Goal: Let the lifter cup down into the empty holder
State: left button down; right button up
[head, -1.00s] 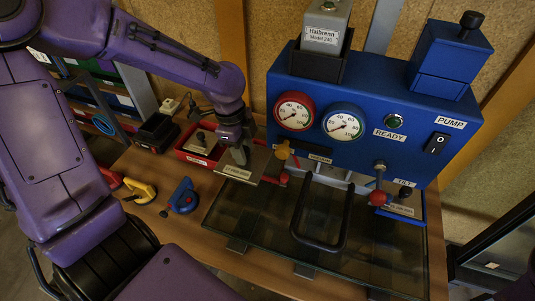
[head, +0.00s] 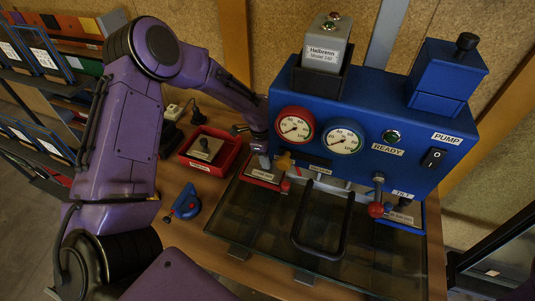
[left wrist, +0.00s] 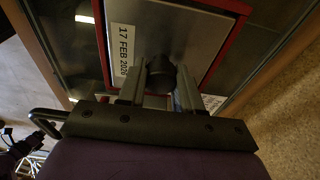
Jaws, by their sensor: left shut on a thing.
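A grey plate with a date label and a black knob (left wrist: 163,75) is in the left wrist view, framed by the red edge of a holder (left wrist: 228,48). In the head view the plate (head: 262,174) lies within the red holder at the glass frame's back left corner. I cannot tell whether it is fully seated. My left gripper (head: 264,160) is shut on the knob from above; its fingers (left wrist: 160,88) stand either side of it. My right gripper is not in view.
A red bin (head: 222,168) with another knobbed plate (head: 205,148) stands behind left. The blue gauge console (head: 365,160) rises behind the glass frame (head: 270,235), with a black handle (head: 322,240). A blue holder (head: 413,216) with a plate is at right.

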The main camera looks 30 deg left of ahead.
pick_arm(q)
jog(key=shift+a+f, duration=0.1)
jog(key=shift+f, duration=0.15)
jog(key=c, duration=0.8)
grip_release()
jog(key=shift+o, duration=0.2)
jog(key=shift+r, duration=0.3)
jog(key=shift+r+b, duration=0.35)
jog(key=shift+b, duration=0.1)
notch_tip(320, 180, up, 11)
jog(key=a+b, duration=0.1)
jog(key=b, duration=0.1)
jog(key=shift+s+a+b, duration=0.25)
jog(key=shift+a+b, duration=0.05)
jog(key=shift+b, duration=0.05)
jog(key=shift+f, duration=0.1)
